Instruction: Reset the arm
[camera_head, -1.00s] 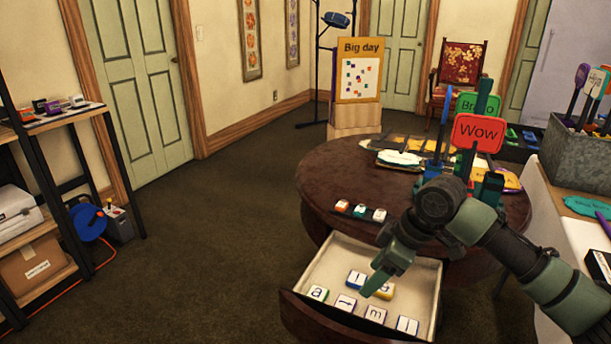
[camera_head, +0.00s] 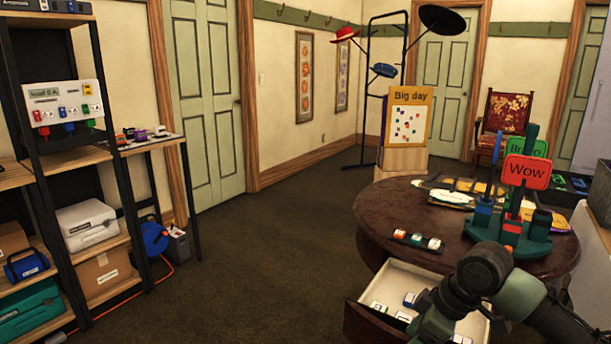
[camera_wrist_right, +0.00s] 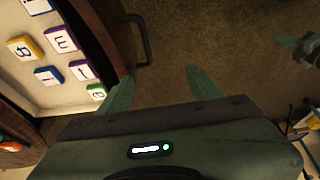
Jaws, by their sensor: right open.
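My right arm (camera_head: 470,290) comes in from the lower right of the head view, in front of the round table. The drawer's dark handle (camera_wrist_right: 143,42) shows beyond the fingertips.
The drawer (camera_head: 395,275) is pulled out from the round table (camera_head: 372,218) and holds several letter tiles. A stand with a red "Wow" sign (camera_head: 527,172) is on the table behind my arm. Shelving (camera_head: 110,150) stands at left. The carpet (camera_head: 270,260) between is clear.

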